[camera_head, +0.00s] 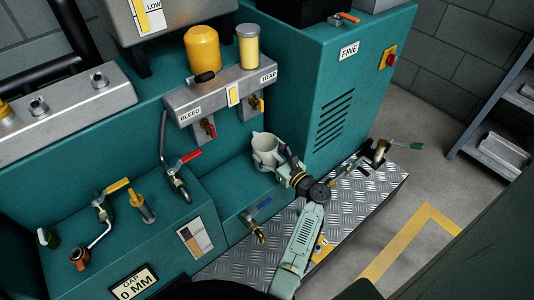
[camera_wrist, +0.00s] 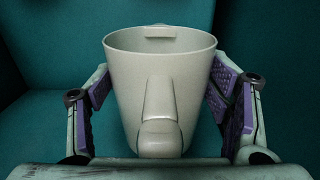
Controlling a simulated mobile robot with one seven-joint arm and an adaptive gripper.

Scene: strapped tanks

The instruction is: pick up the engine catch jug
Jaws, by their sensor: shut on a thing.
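The engine catch jug (camera_head: 265,144) is a pale grey, open-topped jug with a handle. In the head view it stands upright against the teal cabinet, below the fitting marked TRAP. My gripper (camera_head: 269,162) is shut on it, with one finger on each side. In the wrist view the jug (camera_wrist: 160,85) is centred between the purple pads of my gripper (camera_wrist: 160,100), its handle facing the camera. Its inside looks empty as far as I can see. Its base is hidden, so I cannot tell whether it rests on the teal ledge or is lifted.
Above the jug is a metal manifold (camera_head: 222,98) with a red lever and a yellow lever. A red-handled valve (camera_head: 183,160) is to the left. The floor beyond is clear.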

